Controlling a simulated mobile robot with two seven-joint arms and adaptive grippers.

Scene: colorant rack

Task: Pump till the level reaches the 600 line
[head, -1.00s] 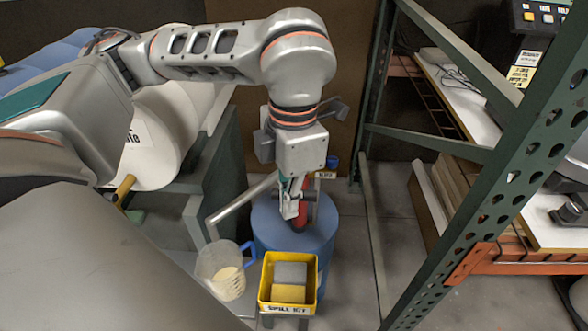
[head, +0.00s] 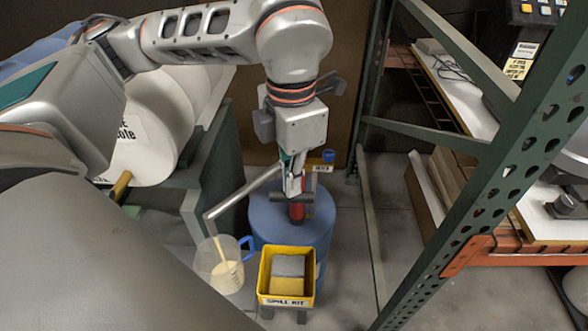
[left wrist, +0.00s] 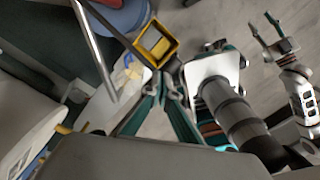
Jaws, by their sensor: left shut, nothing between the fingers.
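A blue drum (head: 290,232) carries a hand pump with a red body (head: 296,213) and a grey spout pipe (head: 240,195) reaching left. A clear pitcher (head: 221,266) with a blue handle stands under the spout's end. A cream stream falls into it, and cream liquid lies in its lower part. Its marks are too small to read. My left gripper (head: 293,188) is shut and empty at the pump's top, by the dark handle; whether it touches is hard to tell. My right gripper (left wrist: 269,27) shows in the left wrist view, fingers apart and empty.
A yellow spill kit bin (head: 264,280) stands in front of the drum, close right of the pitcher. A green rack post (head: 470,200) rises at the right. A white barrel (head: 150,135) lies at the left. Bare floor shows between drum and rack.

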